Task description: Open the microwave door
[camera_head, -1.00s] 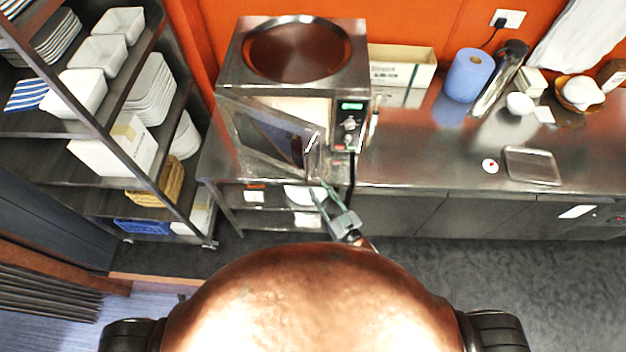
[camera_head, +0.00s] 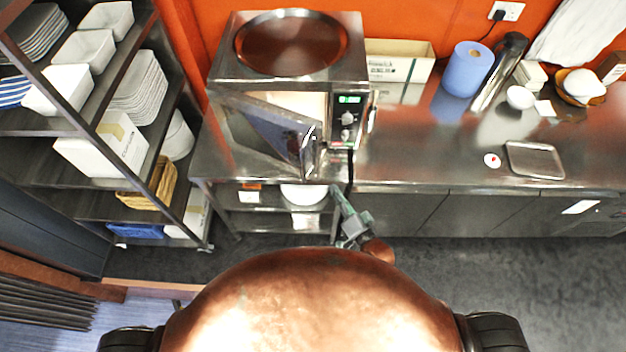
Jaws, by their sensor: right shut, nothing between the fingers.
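The microwave (camera_head: 348,70) is a steel box on the steel counter, with a green display and knobs on its right side. Its door (camera_head: 268,132) stands partly open, swung out from the left side, and a pale strip of the interior shows above it. The door's handle (camera_head: 309,150) is at the free right edge. My right gripper (camera_head: 337,192) is shut and empty, below and to the right of the handle and apart from it, in front of the counter edge. My left gripper is not in view.
A round copper tray (camera_head: 300,42) sits on top of the microwave. A shelf rack with white dishes (camera_head: 138,88) stands at the left. On the counter to the right are a blue paper roll (camera_head: 468,69) and a small steel tray (camera_head: 534,160). The floor before the counter is clear.

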